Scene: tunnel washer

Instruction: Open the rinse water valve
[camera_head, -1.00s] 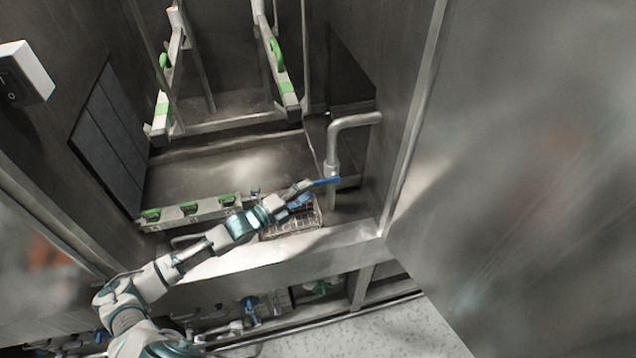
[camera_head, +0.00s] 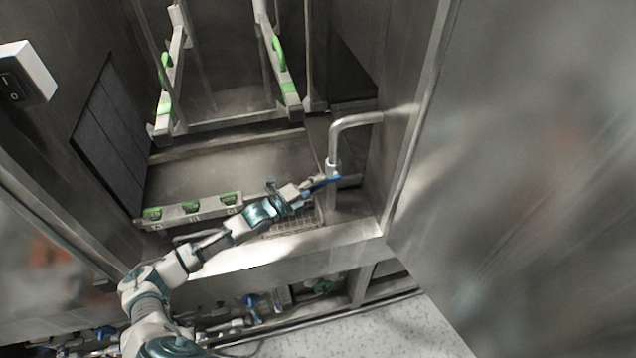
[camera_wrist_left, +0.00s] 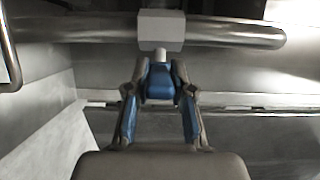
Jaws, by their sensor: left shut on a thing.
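The rinse water valve has a short blue handle (camera_head: 334,178) at the lower end of a bent grey pipe (camera_head: 333,148), at the right of the washer's inner bay. In the left wrist view the blue handle (camera_wrist_left: 160,82) sits below a grey valve body (camera_wrist_left: 161,30). My left gripper (camera_head: 318,185) reaches in from the left and is shut on the handle. In the left wrist view its two blue-padded fingers (camera_wrist_left: 160,90) lie on either side of the handle and hide part of it. My right gripper is not in view.
A wire basket (camera_head: 290,222) lies under my left gripper. A rail with green clips (camera_head: 195,208) is to its left. A steel wall panel (camera_head: 520,180) fills the right side. A switch box (camera_head: 25,75) hangs at the upper left.

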